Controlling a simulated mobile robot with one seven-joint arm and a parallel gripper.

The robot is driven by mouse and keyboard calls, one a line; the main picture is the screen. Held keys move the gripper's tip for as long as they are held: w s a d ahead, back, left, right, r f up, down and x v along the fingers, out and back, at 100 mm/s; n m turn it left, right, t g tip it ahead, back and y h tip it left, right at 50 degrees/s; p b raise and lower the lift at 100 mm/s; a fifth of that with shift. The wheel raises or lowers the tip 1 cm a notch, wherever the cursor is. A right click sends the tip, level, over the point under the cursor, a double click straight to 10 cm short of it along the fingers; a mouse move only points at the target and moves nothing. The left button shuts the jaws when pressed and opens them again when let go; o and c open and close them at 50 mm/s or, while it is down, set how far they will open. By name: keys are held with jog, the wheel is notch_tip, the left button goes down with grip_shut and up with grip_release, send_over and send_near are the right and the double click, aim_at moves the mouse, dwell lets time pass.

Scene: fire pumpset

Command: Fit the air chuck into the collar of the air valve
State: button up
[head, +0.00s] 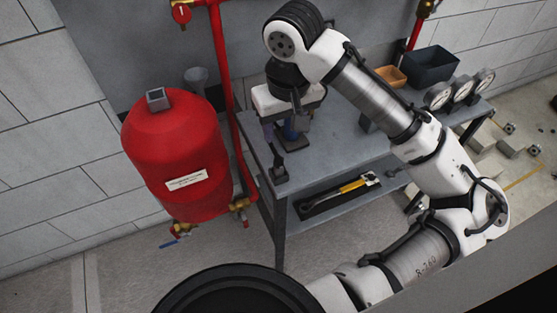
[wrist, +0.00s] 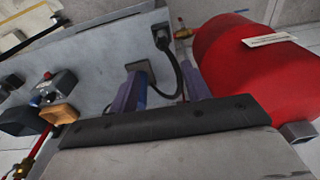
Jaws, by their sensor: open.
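My gripper (head: 285,132) is over the left end of the grey bench, pointing down, with its fingers apart. In the wrist view its two purple-blue fingers (wrist: 162,84) have a dark hose between them. The hose runs to a small dark fitting at the bench corner (head: 279,173), also in the wrist view (wrist: 161,39), which may be the air chuck. A dark square plate (wrist: 144,71) lies beside the left finger. The red tank (head: 175,150) has a small grey box (head: 158,98) on top. I cannot make out the air valve's collar.
The grey bench (head: 345,160) has a lower shelf with a black tray (head: 338,197) and a yellow-handled tool. A red pipe (head: 226,70) rises between tank and bench.

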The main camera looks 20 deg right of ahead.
aim_at(279, 160)
jog(key=f, duration=0.7)
jog(key=shift+w+a+f, duration=0.1)
jog(key=shift+w+f, duration=0.15)
jog(key=shift+w, duration=0.15)
jog(key=shift+w+a+f+p, duration=0.1)
jog(key=shift+f+p, duration=0.2)
jog(key=shift+f, duration=1)
jog(key=shift+w+a+f+p, duration=0.1)
jog(key=shift+f+p, duration=0.15)
jog(key=shift+f, duration=1)
grip_shut()
